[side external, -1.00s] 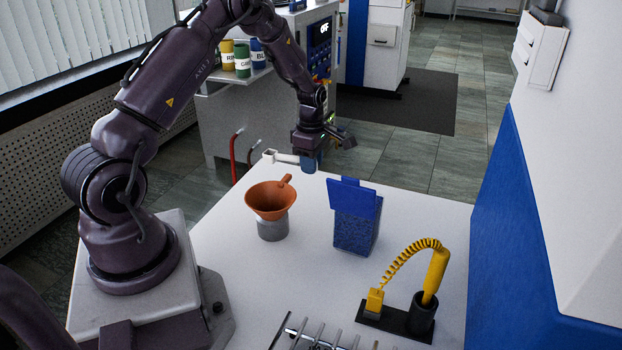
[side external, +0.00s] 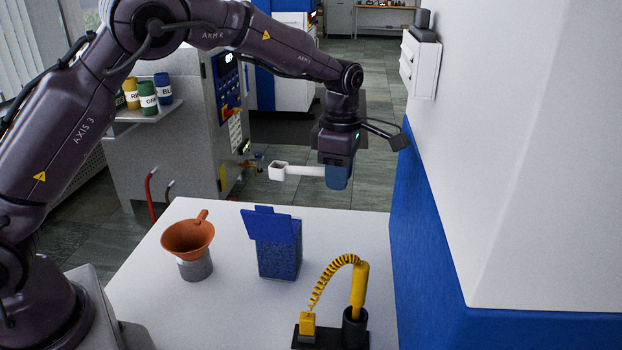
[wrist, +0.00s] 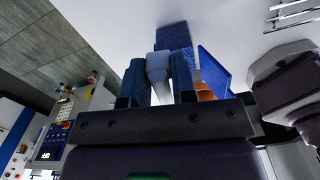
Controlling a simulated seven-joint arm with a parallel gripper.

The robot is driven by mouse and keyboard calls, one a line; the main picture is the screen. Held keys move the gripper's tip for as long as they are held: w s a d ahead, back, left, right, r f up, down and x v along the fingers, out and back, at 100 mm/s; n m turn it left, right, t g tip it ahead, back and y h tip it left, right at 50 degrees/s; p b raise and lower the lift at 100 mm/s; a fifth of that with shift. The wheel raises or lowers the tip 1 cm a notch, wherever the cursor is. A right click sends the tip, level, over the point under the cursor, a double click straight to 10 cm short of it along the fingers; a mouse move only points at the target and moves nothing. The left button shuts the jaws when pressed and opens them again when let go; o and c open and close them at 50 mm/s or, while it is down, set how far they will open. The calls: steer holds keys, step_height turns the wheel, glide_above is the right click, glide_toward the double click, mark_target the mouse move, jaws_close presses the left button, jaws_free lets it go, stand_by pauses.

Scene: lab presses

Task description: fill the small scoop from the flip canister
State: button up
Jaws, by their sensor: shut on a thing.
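The flip canister (side external: 279,261) is a blue speckled box on the white table, with its flat blue lid (side external: 272,226) standing up; both also show in the wrist view, the canister (wrist: 173,37) and the lid (wrist: 214,66). My gripper (side external: 337,177) is shut on the handle (side external: 306,171) of the small white scoop. The scoop's square cup (side external: 278,171) points left, in the air above the table's far edge. In the wrist view the handle (wrist: 161,92) lies between my fingers (wrist: 158,88). I cannot tell whether the cup holds anything.
An orange funnel (side external: 187,238) sits on a grey cylinder (side external: 195,266) left of the canister. A yellow coiled-cord tool (side external: 357,288) stands in a black holder at the front right. A blue and white wall (side external: 430,240) closes the right side. Table between them is clear.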

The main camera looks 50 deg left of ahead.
steer(key=shift+s+r+n, duration=0.15)
steer(key=shift+s+n, duration=0.2)
steer(key=shift+n, duration=0.45)
steer(key=shift+a, duration=0.1)
step_height(320, 180, down, 9)
steer(key=t+h, duration=0.3)
steer(key=shift+s+a+f, duration=0.2)
steer(key=shift+s+a, duration=0.2)
steer(key=shift+a, duration=0.05)
stand_by(0.4)
steer(key=shift+s+d, duration=0.1)
stand_by(0.4)
steer(key=shift+s+d, duration=0.2)
steer(key=shift+s, duration=0.05)
steer(key=shift+w+a, duration=0.1)
steer(key=shift+w, duration=0.05)
